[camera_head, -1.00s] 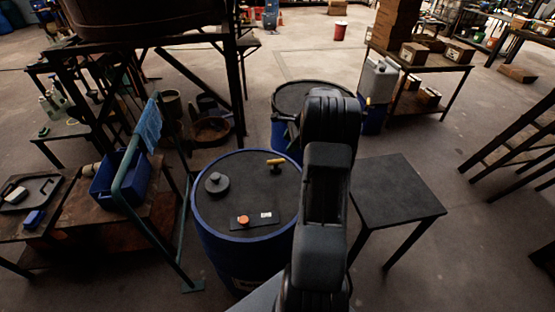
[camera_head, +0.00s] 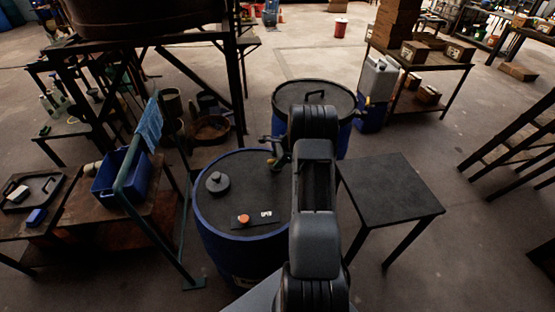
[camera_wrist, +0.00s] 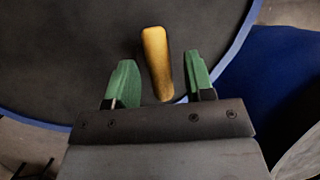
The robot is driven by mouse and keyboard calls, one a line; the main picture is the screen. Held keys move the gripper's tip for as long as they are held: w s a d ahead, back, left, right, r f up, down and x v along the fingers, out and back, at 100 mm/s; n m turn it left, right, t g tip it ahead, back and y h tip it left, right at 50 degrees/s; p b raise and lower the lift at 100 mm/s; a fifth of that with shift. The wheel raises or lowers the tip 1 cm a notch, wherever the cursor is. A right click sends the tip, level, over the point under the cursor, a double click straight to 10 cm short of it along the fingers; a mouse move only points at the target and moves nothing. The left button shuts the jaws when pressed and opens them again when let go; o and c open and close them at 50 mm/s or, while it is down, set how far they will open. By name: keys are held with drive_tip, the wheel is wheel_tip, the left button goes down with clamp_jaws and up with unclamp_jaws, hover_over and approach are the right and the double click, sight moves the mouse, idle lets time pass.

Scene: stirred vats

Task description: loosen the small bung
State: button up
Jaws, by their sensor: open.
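A yellow handle (camera_wrist: 158,65) stands on the dark lid (camera_head: 235,195) of a blue drum (camera_head: 240,255), near the rim; it appears to be the small bung's grip. In the wrist view it lies between the green fingers of my gripper (camera_wrist: 157,75), with a gap on each side. My gripper is open. In the head view my gripper (camera_head: 274,152) is over the lid's far right edge, and my arm and fingers mostly cover the handle. A larger round dark bung (camera_head: 217,183) sits at the lid's left. How the small bung is seated is hidden.
A plate with an orange knob (camera_head: 244,218) and a white label (camera_head: 266,213) lies on the lid's near part. A second lidded drum (camera_head: 340,98) stands behind. A bare dark table (camera_head: 390,185) is at the right. A green rail (camera_head: 150,210) stands at the left.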

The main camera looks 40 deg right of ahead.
drive_tip(key=shift+c, duration=0.4)
